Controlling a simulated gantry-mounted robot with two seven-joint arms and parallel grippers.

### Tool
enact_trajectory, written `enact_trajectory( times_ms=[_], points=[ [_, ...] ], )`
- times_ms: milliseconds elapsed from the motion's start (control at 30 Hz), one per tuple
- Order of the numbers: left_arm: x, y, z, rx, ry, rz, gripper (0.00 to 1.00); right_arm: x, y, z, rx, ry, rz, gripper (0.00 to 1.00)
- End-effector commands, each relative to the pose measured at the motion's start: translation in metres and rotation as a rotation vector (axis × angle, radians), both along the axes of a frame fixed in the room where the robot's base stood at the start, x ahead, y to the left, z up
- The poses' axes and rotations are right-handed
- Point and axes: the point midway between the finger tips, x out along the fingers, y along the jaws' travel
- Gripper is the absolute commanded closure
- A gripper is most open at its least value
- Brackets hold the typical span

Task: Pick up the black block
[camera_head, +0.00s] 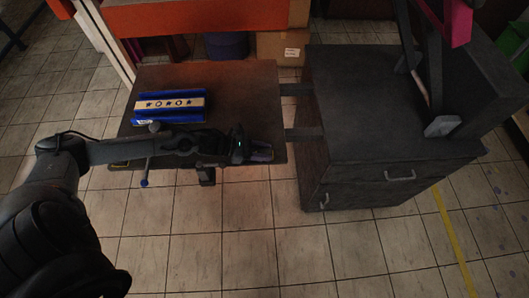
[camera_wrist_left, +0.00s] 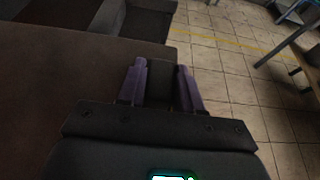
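My left gripper (camera_head: 262,152) is over the front right corner of the brown table (camera_head: 225,85). In the left wrist view, the two purple-grey fingers of my left gripper (camera_wrist_left: 161,82) stand apart. A dark patch (camera_wrist_left: 162,92) lies between them; I cannot tell whether it is the black block or part of the table behind. No black block stands out clearly in the head view, where the arm and gripper cover the front of the table. My right gripper is not in view.
A blue tray (camera_head: 145,108) with a patterned strip lies on the table's left part. A dark cabinet (camera_head: 370,85) stands to the right, joined by two bars. A dark frame with a pink part (camera_head: 458,22) rises above it. Tiled floor (camera_head: 220,230) is open in front.

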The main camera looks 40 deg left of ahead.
Motion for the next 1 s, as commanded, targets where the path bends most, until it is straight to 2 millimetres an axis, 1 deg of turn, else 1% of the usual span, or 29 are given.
enact_trajectory(
  times_ms=[33,167,200,467,633,767,900,1000],
  points=[
    [0.000,0.000,0.000,0.000,0.000,0.000,0.74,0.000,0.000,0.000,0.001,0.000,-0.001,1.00],
    [0.000,0.000,0.000,0.000,0.000,0.000,0.94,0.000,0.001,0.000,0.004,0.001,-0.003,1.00],
    [0.000,0.000,0.000,0.000,0.000,0.000,0.96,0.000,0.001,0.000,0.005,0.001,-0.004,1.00],
    [0.000,0.000,0.001,0.001,-0.001,0.000,0.96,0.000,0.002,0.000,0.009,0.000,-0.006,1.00],
    [0.000,0.000,0.009,0.000,-0.002,-0.002,0.96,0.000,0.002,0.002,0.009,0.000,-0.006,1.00],
    [-0.001,0.000,0.023,0.001,-0.001,-0.003,0.96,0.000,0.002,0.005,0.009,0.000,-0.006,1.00],
    [0.000,-0.001,0.046,0.002,-0.003,-0.002,0.96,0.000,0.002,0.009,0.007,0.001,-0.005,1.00],
    [0.005,-0.023,0.056,-0.004,-0.005,-0.004,0.96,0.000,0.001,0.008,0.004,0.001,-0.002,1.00]
  ],
)
